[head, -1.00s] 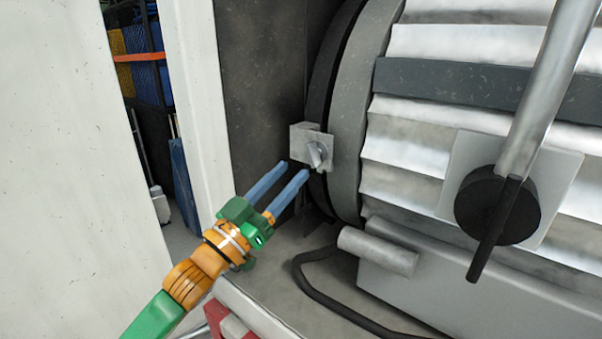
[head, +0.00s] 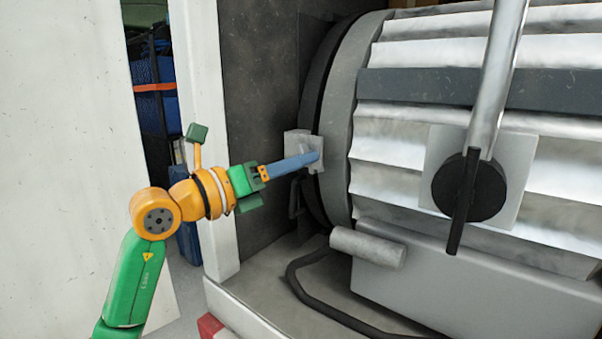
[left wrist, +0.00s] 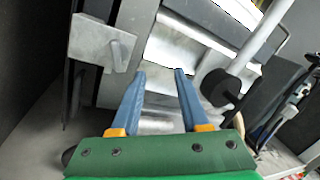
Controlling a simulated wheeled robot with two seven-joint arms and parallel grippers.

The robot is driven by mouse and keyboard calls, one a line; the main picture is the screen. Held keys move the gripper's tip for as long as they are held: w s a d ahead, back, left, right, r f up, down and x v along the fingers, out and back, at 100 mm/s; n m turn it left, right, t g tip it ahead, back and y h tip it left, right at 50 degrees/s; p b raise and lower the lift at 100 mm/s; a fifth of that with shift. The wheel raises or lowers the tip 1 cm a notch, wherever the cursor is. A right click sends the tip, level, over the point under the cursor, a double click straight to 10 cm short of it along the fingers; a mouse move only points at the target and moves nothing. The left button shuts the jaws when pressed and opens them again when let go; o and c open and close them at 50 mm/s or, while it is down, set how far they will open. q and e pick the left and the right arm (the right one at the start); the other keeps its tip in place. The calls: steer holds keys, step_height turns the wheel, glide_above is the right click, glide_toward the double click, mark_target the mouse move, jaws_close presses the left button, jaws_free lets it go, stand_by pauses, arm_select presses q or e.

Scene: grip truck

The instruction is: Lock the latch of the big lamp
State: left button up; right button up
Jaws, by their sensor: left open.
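The big lamp (head: 400,148) is a large grey ribbed drum with a dark round rim. Its latch (head: 296,146) is a small light grey plate at the rim's left edge with a short turning knob. In the left wrist view the latch plate (left wrist: 95,42) and its knob (left wrist: 120,54) stand up and left of my fingers. My left gripper (head: 318,157) has its blue fingers at the latch in the head view, partly covering it. In the left wrist view my left gripper (left wrist: 160,75) is open with nothing between the fingers, and the knob lies outside them. My right gripper is not in view.
A metal yoke bar (head: 495,80) with a black round handle (head: 470,187) stands in front of the drum at right. A grey cylinder (head: 367,247) and a black cable (head: 318,290) lie below. A white door post (head: 203,120) stands at left.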

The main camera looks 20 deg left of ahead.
mark_target(301, 153)
arm_select(q)
steer(key=w+y+p, duration=0.1)
steer(key=w, duration=0.1)
steer(key=w+a+n+y+p, duration=0.1)
steer(key=w, duration=0.2)
steer(key=w+a+t+y+p, duration=0.1)
steer(key=w+y+p, duration=0.1)
steer(key=w, duration=0.1)
steer(key=shift+w+a+f, duration=0.1)
steer(key=shift+a+f, duration=0.05)
steer(key=shift+f, duration=0.05)
steer(key=shift+w+f, duration=0.2)
steer(key=shift+w, duration=0.15)
steer(key=shift+s, duration=0.1)
steer(key=shift+c, duration=0.4)
jaws_close()
